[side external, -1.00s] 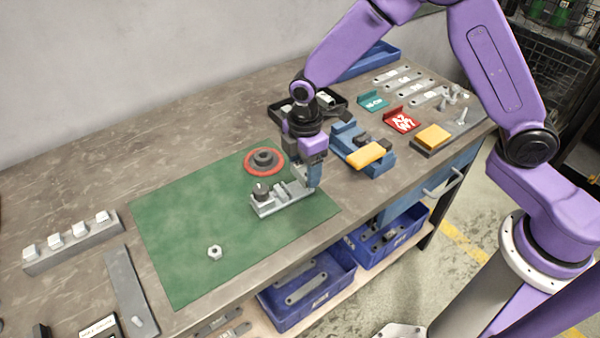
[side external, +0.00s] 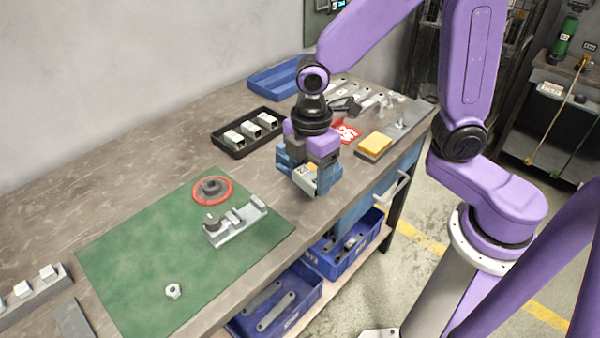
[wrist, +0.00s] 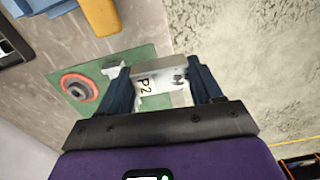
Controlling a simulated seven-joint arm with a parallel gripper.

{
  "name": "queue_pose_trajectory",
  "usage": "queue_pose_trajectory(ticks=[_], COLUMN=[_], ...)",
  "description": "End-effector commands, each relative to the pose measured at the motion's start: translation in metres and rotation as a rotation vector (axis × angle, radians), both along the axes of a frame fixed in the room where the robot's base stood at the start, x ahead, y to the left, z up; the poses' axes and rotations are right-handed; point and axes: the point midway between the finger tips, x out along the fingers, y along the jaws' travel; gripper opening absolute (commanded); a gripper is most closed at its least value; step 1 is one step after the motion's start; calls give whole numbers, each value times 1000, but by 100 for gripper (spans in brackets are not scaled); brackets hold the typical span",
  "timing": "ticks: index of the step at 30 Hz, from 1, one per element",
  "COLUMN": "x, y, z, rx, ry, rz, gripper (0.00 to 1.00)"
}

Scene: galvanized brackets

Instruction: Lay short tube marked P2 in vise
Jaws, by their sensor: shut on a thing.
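My gripper (side external: 314,183) is shut on the short tube marked P2 (side external: 302,178), held above the bench near its front edge. In the wrist view the pale metal tube (wrist: 158,72) lies crosswise between the two blue fingers, its P2 label showing upright side-on. The tube appears apart from the vise; the exact gap cannot be told.
A black tray (side external: 237,150) holds several short tubes behind my gripper. A grey fixture (side external: 240,226) and a red-ringed part (side external: 212,189) stand on the green mat (side external: 130,265). A yellow block (side external: 375,143) and a red bracket (side external: 346,131) are to the right.

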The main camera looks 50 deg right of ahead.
Motion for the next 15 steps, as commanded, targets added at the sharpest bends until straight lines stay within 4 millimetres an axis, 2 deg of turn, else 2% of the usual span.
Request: queue_pose_trajectory(ticks=[4,8,15], x=[19,51,112], y=[-8,-23,-70], z=[-1,-4,-14], rx=[6,14,35], ry=[6,15,35], rz=[-157,-404,-917], gripper=[29,29,29])
